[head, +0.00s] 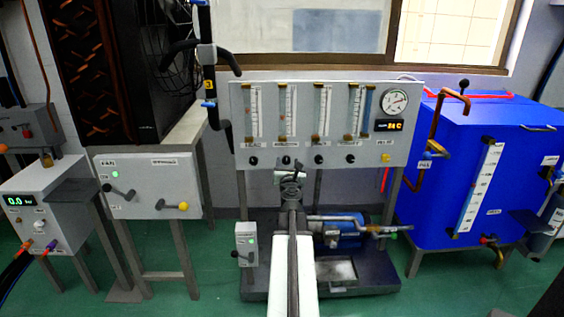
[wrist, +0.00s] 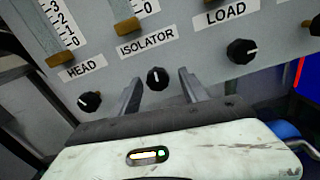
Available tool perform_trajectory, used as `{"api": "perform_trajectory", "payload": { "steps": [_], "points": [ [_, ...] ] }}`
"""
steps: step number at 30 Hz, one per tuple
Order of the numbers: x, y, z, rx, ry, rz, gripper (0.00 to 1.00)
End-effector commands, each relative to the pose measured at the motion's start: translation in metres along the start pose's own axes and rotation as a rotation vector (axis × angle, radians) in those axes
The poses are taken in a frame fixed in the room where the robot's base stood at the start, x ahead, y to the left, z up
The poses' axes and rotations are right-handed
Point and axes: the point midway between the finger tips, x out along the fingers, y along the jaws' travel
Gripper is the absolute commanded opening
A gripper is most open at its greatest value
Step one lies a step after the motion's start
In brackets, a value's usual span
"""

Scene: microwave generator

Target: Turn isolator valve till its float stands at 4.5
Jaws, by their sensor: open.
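The isolator valve is a black knob with a white pointer mark (wrist: 157,78), under the ISOLATOR label (wrist: 146,46) in the wrist view. Its mark points roughly up. In the head view the knob (head: 299,162) sits second from left on the panel's lower row. The isolator tube (head: 287,110) stands above it; I cannot read its float. The wrist view shows only the tube's bottom end, near 0. My gripper (wrist: 160,77) is open, its fingers appearing on either side of the knob; I cannot tell whether they reach around it. My gripper (head: 291,178) shows just below the panel in the head view.
The HEAD knob (wrist: 90,101) is left of the isolator knob and the LOAD knob (wrist: 242,51) is right. A pressure gauge (head: 395,101) and a yellow button (head: 385,158) are at the panel's right. A blue tank (head: 455,160) stands further right.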

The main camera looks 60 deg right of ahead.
Motion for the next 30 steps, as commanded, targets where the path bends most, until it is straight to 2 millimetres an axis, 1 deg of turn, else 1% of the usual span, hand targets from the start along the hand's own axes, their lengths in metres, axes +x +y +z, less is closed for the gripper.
{"api": "perform_trajectory", "payload": {
  "steps": [1,3,10,11,12,14,15,16,20,24,29,30],
  "points": [
    [0.0091,-0.0025,0.0003,0.0,0.0,0.0,0.52],
    [0.0135,-0.0034,0.0004,0.0,0.0,0.001,0.52],
    [0.0134,-0.0013,0.0001,0.0,0.001,0.004,0.52],
    [0.0133,-0.0012,0.0001,0.0,0.001,0.004,0.46],
    [0.0134,-0.0012,0.0001,0.0,0.001,0.004,0.35],
    [0.0133,-0.0013,0.0001,0.0,0.001,0.004,0.18],
    [0.0133,-0.0014,0.0001,0.0,0.001,0.004,0.07],
    [0.0133,-0.0014,0.0001,0.0,0.001,0.004,0.0],
    [0.0133,-0.0019,0.0002,-0.01,0.0,0.004,0.0],
    [0.0133,-0.0022,0.0002,-0.063,0.0,0.004,0.0],
    [0.0133,-0.0026,0.0003,-0.062,0.0,0.004,0.0],
    [0.0132,-0.0026,0.0003,-0.062,0.0,0.004,0.33]
  ]
}}
